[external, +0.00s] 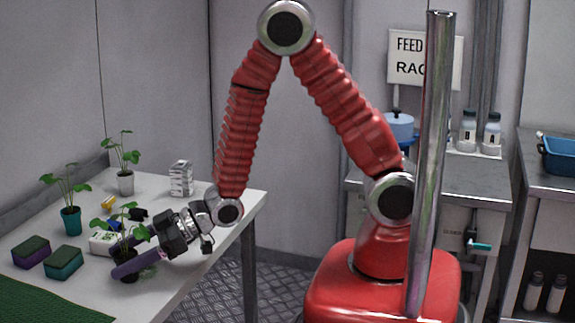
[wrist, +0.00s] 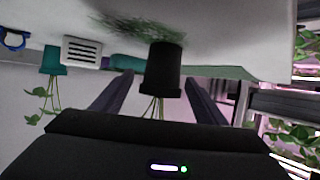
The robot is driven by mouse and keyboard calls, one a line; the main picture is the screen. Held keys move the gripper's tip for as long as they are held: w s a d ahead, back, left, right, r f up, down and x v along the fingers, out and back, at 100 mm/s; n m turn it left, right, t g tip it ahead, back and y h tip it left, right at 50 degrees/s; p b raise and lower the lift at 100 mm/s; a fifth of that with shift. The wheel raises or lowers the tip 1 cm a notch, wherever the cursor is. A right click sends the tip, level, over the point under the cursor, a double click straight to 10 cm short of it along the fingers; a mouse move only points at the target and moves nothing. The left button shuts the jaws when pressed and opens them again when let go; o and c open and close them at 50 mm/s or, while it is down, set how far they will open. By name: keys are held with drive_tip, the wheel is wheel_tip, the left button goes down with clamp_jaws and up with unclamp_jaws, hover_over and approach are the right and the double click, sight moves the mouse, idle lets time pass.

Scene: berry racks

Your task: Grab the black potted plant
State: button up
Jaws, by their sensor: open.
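The black potted plant (wrist: 163,68) appears upside down in the wrist view, its dark pot between my two fingers and its stems hanging toward the camera. In the external view its green leaves (external: 124,222) rise above my gripper (external: 125,262), and the fingers hide most of the pot. My gripper (wrist: 158,82) is open, with one purple-grey finger on each side of the pot. A gap shows on both sides in the wrist view. The plant stands on the white table (external: 185,285).
A white box (external: 103,243) is close behind the gripper. A white rack (external: 181,179) stands farther back.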

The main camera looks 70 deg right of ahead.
sight(112, 281)
drive_tip(key=shift+x, duration=2)
drive_tip(key=c, duration=1.2)
drive_tip(key=shift+o, duration=0.2)
drive_tip(key=shift+r, duration=0.1)
wheel_tip(112, 281, up, 10)
